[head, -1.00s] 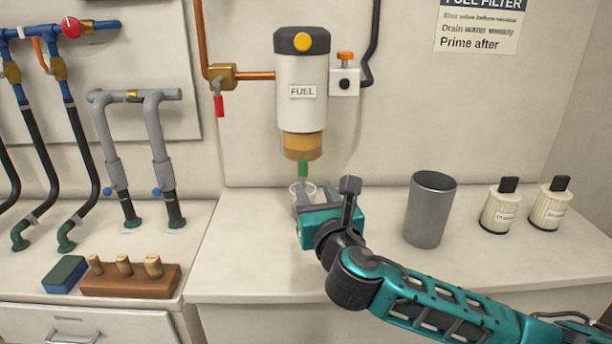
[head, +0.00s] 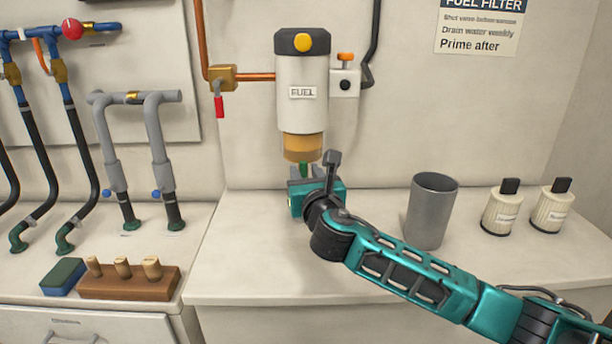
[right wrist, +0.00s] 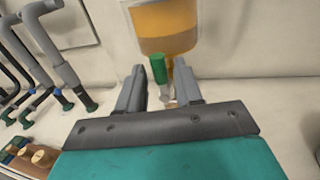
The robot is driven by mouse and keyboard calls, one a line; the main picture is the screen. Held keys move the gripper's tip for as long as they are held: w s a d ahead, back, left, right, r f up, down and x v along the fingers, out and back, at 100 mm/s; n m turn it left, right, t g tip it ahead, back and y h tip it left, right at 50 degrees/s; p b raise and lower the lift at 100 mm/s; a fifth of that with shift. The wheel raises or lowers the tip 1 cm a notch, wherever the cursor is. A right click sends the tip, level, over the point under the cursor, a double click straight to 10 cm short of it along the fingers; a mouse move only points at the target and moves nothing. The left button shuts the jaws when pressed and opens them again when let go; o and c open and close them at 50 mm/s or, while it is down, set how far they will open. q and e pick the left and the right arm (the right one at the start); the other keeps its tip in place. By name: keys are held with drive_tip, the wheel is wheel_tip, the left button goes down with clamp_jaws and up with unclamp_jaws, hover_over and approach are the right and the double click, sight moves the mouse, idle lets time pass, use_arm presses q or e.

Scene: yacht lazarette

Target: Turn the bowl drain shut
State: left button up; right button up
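The fuel filter (head: 301,85) is a white body with a black cap, fixed to the wall. Its amber bowl (head: 303,148) hangs below and also fills the top of the right wrist view (right wrist: 167,25). The bowl drain (head: 304,168) is a small green piece under the bowl, and shows more clearly in the right wrist view (right wrist: 158,69). My right gripper (head: 306,173) is just below the bowl. Its two fingers (right wrist: 160,80) stand apart on either side of the drain, with a visible gap; contact cannot be seen. My left gripper is out of view.
A grey metal cup (head: 432,212) and two cream bottles (head: 501,208) (head: 551,206) stand right on the counter. Left are grey pipes (head: 155,115), a wooden block with pegs (head: 130,284) and a sponge (head: 64,276). A red-handled valve (head: 222,77) is on the copper line.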

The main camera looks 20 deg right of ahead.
clamp_jaws()
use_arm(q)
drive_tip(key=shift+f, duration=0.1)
use_arm(e)
drive_tip(key=shift+s+d+f+m, duration=0.1)
drive_tip(key=shift+m, duration=0.2)
use_arm(q)
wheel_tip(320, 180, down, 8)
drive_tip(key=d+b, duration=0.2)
drive_tip(key=b, duration=0.9)
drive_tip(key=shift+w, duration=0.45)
use_arm(e)
drive_tip(key=shift+s+d+f+m+t+h, duration=0.2)
drive_tip(key=shift+d+f+m+h, duration=0.4)
drive_tip(key=shift+m, duration=2.65)
drive_tip(key=shift+s+d+f+m+t+h, duration=0.1)
drive_tip(key=shift+d+f+m+t+h, duration=0.5)
drive_tip(key=shift+m, duration=2.7)
drive_tip(key=shift+s+d+f+m+g+h, duration=0.1)
drive_tip(key=shift+d+f+m+h, duration=0.55)
drive_tip(key=shift+m, duration=2.6)
drive_tip(key=shift+a+f, duration=0.3)
drive_tip(key=shift+f, duration=0.1)
drive_tip(key=shift+o, duration=0.9)
unclamp_jaws()
